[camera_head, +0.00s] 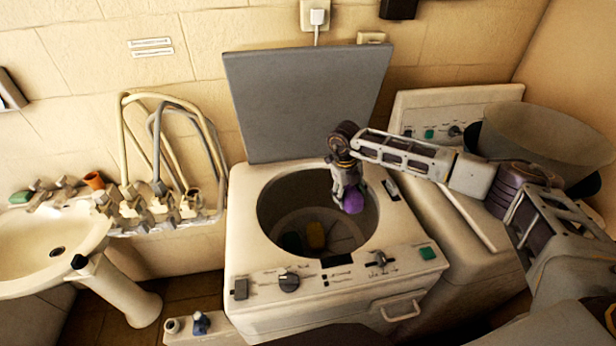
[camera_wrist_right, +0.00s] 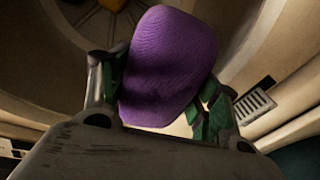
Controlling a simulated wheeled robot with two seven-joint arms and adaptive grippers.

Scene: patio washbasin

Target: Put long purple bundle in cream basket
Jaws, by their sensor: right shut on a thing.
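The purple bundle (camera_head: 353,202) is held in my right gripper (camera_head: 348,190), at the right side of the open washer drum (camera_head: 270,205). In the right wrist view the purple bundle (camera_wrist_right: 168,66) sits between the two green-padded fingers (camera_wrist_right: 160,110), which are shut on it. It looks rounded and ribbed; its far end is hidden. The drum wall shows behind it. A wide greyish-cream tub (camera_head: 545,135) stands at the right on a second machine; I cannot tell if it is the cream basket. My left gripper is not in view.
A washbasin (camera_head: 40,240) and a pipe rack (camera_head: 165,215) are at the left. The second machine's top (camera_head: 460,105) is beside the washer.

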